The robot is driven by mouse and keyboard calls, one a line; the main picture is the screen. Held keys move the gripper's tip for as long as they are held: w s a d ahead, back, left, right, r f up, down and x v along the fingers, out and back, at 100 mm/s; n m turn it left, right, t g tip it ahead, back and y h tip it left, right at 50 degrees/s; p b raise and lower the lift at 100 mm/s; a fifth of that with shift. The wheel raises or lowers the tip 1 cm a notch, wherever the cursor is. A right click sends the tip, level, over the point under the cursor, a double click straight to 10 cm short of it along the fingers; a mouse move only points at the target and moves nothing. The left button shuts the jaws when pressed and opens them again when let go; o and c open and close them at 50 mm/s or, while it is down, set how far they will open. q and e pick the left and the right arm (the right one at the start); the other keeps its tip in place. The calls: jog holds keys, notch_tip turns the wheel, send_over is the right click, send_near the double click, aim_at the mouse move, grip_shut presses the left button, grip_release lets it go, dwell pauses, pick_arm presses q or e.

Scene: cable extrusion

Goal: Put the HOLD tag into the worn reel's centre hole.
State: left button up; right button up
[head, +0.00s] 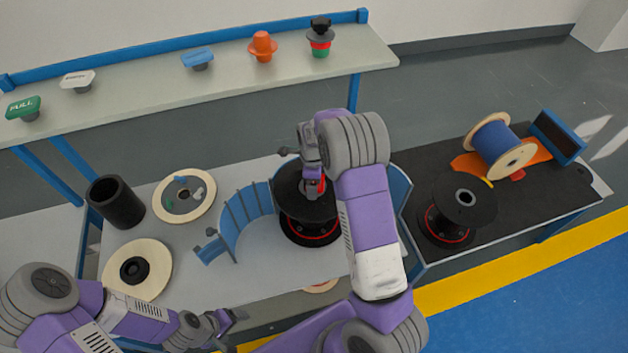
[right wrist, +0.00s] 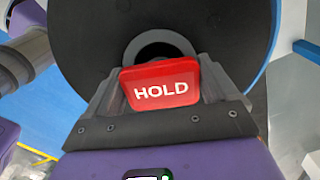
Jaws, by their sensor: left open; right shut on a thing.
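My right gripper (head: 312,185) is shut on the red HOLD tag (right wrist: 160,84), its white lettering facing the wrist camera. It holds the tag over the black reel (head: 292,208) inside the blue curved guard. In the right wrist view the reel's black flange (right wrist: 90,45) fills the background, and its centre hole (right wrist: 152,50) shows just behind the tag's upper edge. The tag's underside is hidden, so I cannot tell whether it enters the hole. My left gripper (head: 228,322) is open and empty at the bench's front edge, away from the reel.
The blue guard (head: 240,215) curves beside the reel. Another black reel (head: 465,205) and a blue-wound reel (head: 495,145) are at the right. A black cylinder (head: 115,203) and pale discs (head: 150,255) are at the left. The shelf (head: 150,95) behind carries several tags and plugs.

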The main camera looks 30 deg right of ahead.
jog(key=shift+w+a+f, duration=0.1)
jog(key=shift+a+f, duration=0.45)
jog(key=shift+a, duration=0.3)
dwell(0.3)
jog(key=shift+r+p, duration=0.2)
jog(key=shift+p, duration=0.2)
jog(key=shift+w+r, duration=0.15)
jog(key=shift+w+a+r+p, duration=0.1)
jog(key=shift+w+r+p, duration=0.1)
jog(key=shift+p, duration=0.15)
jog(key=shift+d+r, duration=0.25)
jog(key=shift+s+r+p, duration=0.1)
jog(key=shift+s+p, duration=0.15)
jog(key=shift+p, duration=0.15)
jog(key=shift+d+f, duration=0.1)
jog(key=shift+f, duration=0.3)
dwell(0.3)
jog(key=shift+s+f+b, duration=0.1)
jog(key=shift+f+b, duration=0.15)
jog(key=shift+b, duration=0.15)
